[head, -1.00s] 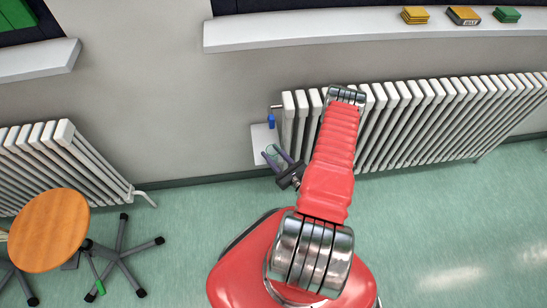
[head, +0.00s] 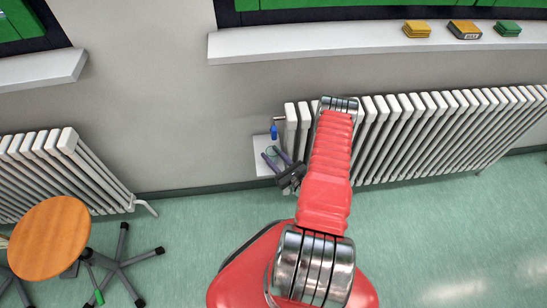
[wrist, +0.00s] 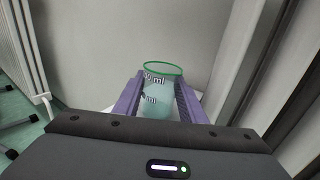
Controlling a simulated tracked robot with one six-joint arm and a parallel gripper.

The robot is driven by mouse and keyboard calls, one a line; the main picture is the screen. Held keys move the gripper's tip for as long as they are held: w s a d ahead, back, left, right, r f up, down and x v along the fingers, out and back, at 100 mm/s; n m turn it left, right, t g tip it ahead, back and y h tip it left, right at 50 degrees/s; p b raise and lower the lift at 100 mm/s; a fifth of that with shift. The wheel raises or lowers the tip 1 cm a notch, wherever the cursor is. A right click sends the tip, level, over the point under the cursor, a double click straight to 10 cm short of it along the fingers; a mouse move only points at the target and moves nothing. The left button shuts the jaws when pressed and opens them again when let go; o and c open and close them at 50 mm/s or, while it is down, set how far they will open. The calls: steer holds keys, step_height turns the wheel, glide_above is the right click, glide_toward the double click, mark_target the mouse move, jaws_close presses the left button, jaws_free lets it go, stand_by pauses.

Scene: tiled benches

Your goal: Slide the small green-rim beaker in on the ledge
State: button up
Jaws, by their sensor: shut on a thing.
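The small green-rim beaker (wrist: 160,92) is clear glass with ml marks and stands upright in the wrist view. My gripper (wrist: 160,90) has its purple fingers on both sides of the beaker and is shut on it. In the head view my gripper (head: 278,156) is over the small white ledge (head: 262,152) at the wall beside the radiator. The beaker is small and hard to make out there. In the wrist view a pale corner of the ledge shows below the beaker. I cannot tell whether the beaker's base touches the ledge.
A white radiator (head: 440,130) with a blue-handled valve (head: 274,132) stands right of the ledge. A second radiator (head: 68,180) and a wooden stool (head: 49,238) are at left. A windowsill (head: 330,43) above carries yellow and green packs. Wall left of the ledge is clear.

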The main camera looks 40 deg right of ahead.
steer(key=shift+d+f, duration=0.45)
steer(key=shift+f, duration=0.15)
stand_by(0.6)
steer(key=o, duration=1)
steer(key=shift+s, duration=0.1)
steer(key=shift+o, duration=0.7)
steer(key=s+a, duration=0.1)
steer(key=s, duration=1.1)
steer(key=shift+a, duration=0.2)
steer(key=shift+s+a, duration=0.2)
steer(key=shift+s, duration=0.6)
